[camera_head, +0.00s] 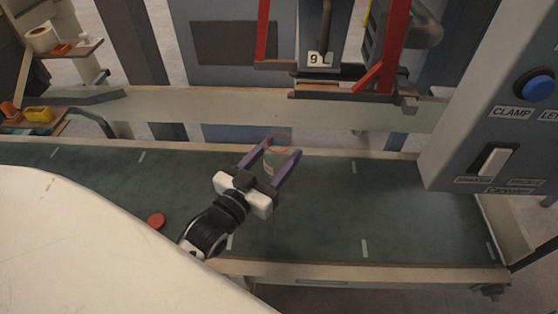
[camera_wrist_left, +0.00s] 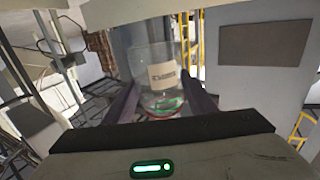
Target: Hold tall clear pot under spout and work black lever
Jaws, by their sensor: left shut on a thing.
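My left gripper (camera_head: 283,147) is shut on a clear pot (camera_head: 271,160), with one purple finger on each side. In the head view the pot has a reddish rim and is over the green belt, below and left of the filler head. In the left wrist view the clear pot (camera_wrist_left: 160,98) stands between the fingers and bears a pale label. The filler head (camera_head: 318,58), marked with a 9, is at the top. A dark upright bar (camera_head: 325,18) rises there; I cannot tell whether it is the black lever. The spout is not clear. My right gripper is out of view.
A red disc (camera_head: 156,221) lies on the green belt (camera_head: 320,220), left of my gripper. The belt to the right is clear. Red uprights (camera_head: 392,45) flank the filler head. A grey control box (camera_head: 460,130) with a blue button (camera_head: 540,87) stands at the right.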

